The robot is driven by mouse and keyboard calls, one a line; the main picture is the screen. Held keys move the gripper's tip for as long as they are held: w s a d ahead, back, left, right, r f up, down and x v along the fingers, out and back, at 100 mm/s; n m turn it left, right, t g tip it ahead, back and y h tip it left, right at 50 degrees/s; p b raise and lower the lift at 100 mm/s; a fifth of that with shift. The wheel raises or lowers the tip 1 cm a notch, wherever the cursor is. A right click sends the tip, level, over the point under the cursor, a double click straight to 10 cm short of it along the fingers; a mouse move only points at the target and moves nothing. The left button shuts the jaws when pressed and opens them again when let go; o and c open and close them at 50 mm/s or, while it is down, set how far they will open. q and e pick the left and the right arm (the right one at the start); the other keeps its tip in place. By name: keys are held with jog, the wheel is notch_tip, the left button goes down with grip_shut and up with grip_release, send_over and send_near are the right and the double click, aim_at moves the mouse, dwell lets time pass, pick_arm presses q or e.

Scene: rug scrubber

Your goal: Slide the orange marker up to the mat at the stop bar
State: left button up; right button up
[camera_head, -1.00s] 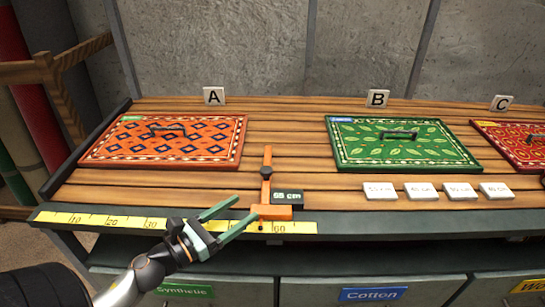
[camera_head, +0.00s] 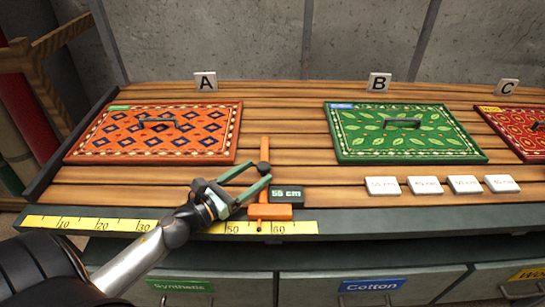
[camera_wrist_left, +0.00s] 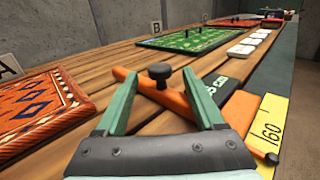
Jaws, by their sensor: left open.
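The orange marker (camera_head: 269,212) sits on the yellow ruler (camera_head: 100,225) at the bench's front edge, just short of the 60 mark. Its orange arm, with a dark knob, reaches back over the planks, and a dark "55 cm" label (camera_head: 286,195) is beside it. The orange patterned mat (camera_head: 155,146) under sign A lies left of the marker, close to the dark stop bar (camera_head: 52,165). My left gripper (camera_head: 260,173) is open at the marker's arm. In the left wrist view its fingers (camera_wrist_left: 159,76) are either side of the knob.
A green mat (camera_head: 405,142) and a red mat (camera_head: 520,130) lie to the right. Several white tiles (camera_head: 424,185) lie in front of the green mat. Labelled drawers (camera_head: 372,287) are below the bench. The planks between marker and orange mat are clear.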

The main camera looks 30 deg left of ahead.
pick_arm(q)
jog(key=shift+p+x, duration=0.6)
jog(key=shift+x, duration=2.8)
pick_arm(e)
jog(key=shift+d+r, duration=0.1)
jog(key=shift+r, duration=0.65)
pick_arm(q)
jog(key=shift+c, duration=0.2)
jog(key=c, duration=1)
jog(key=s+a, duration=0.1)
jog(key=s+a+b, duration=0.1)
jog(key=a, duration=0.1)
jog(key=a+b, duration=0.1)
jog(key=shift+s+a+f, duration=0.15)
jog(key=shift+s+a, duration=0.1)
jog(key=shift+s, duration=0.15)
jog(key=shift+c, duration=0.2)
jog(key=shift+s+a, duration=0.15)
jog(key=shift+a, duration=0.05)
jog(key=o, duration=1.1)
pick_arm(e)
jog(key=shift+w+a+f, duration=0.15)
jog(key=shift+a+f, duration=0.05)
jog(key=shift+f, duration=0.2)
jog(key=shift+w+a+f, duration=0.15)
jog(key=shift+a+f, duration=0.05)
jog(key=shift+f, duration=0.2)
